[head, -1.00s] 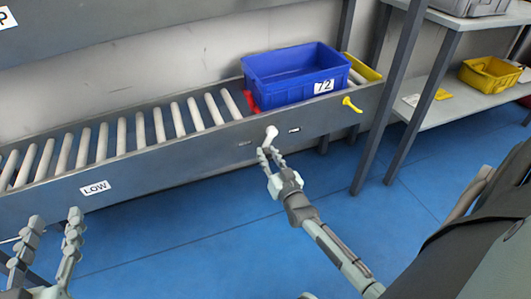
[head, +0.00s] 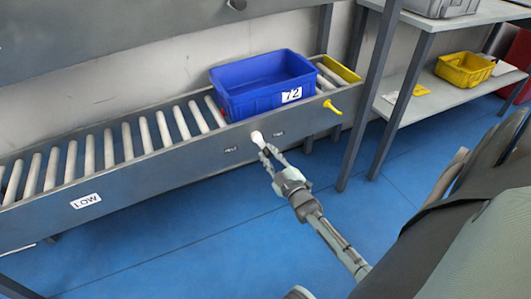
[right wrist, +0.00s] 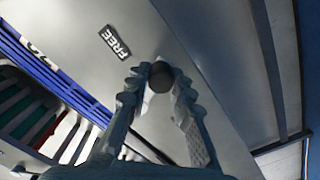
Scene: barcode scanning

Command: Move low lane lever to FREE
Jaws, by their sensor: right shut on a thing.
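The low lane lever (head: 257,137) is a small pale handle on the front of the conveyor rail marked LOW (head: 86,201). My right gripper (head: 262,148) is at the rail with its fingers around the lever. In the right wrist view, the lever's round dark end (right wrist: 161,77) sits between the fingertips of my right gripper (right wrist: 158,85), which is shut on it. The FREE label (right wrist: 115,42) is on the rail, up and left of the lever end. Two small labels flank the lever in the head view, too small to read. My left gripper is out of view.
A blue tote (head: 262,85) numbered 72 sits on the rollers behind the lever, with a red part (head: 214,110) at its left. A yellow handle (head: 332,106) sticks out farther right. A shelf post (head: 387,95) stands to the right. The blue floor in front is clear.

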